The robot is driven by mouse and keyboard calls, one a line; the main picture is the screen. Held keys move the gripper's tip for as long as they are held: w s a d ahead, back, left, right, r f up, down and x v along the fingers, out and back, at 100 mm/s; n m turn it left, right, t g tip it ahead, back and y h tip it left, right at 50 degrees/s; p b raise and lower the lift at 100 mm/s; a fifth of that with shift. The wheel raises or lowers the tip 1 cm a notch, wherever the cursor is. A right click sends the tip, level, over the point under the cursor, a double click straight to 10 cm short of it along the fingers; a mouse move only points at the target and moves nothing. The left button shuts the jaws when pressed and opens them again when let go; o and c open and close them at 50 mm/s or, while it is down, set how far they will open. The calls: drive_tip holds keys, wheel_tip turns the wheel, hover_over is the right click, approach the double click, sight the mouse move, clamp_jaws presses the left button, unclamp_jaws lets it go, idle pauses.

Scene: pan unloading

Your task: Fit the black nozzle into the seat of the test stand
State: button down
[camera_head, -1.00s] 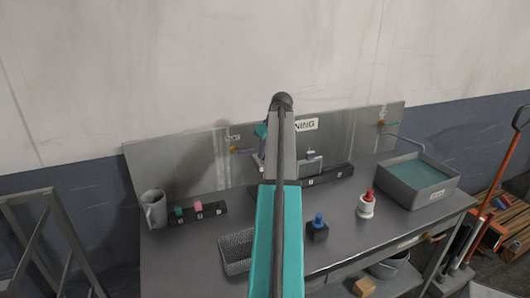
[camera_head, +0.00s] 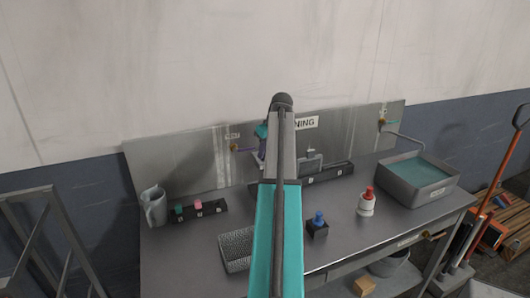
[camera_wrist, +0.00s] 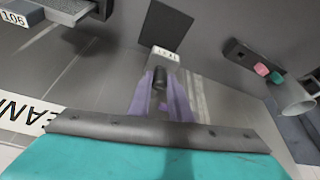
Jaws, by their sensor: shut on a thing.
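My gripper (camera_wrist: 160,103) has purple fingers shut on the black nozzle (camera_wrist: 160,77), a short dark cylinder in the middle of the wrist view. A pale block marked LEAK (camera_wrist: 166,54), which looks like the test stand, lies just beyond the nozzle in that view. Its seat is not clearly visible, and I cannot tell whether the nozzle touches it.
A rack (camera_head: 199,211) with pink and green pieces and a grey mug (camera_head: 154,206) stand at left. A mesh basket (camera_head: 236,262), a blue-topped piece (camera_head: 319,220), a red-topped white bottle (camera_head: 367,203) and a grey basin (camera_head: 433,194) are on the bench. A backboard (camera_head: 345,126) rises behind.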

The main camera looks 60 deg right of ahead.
drive_tip(key=shift+f, duration=0.35)
idle(0.4)
drive_tip(key=c, duration=1.5)
unclamp_jaws()
drive_tip(key=shift+c, duration=0.2)
drive_tip(key=shift+r, duration=0.1)
drive_tip(key=b+v, duration=0.3)
drive_tip(key=v, duration=1)
drive_tip(key=shift+s+r+b, duration=0.2)
drive_tip(key=shift+r+b, duration=0.1)
drive_tip(key=shift+b, duration=0.05)
drive_tip(key=shift+a, duration=0.1)
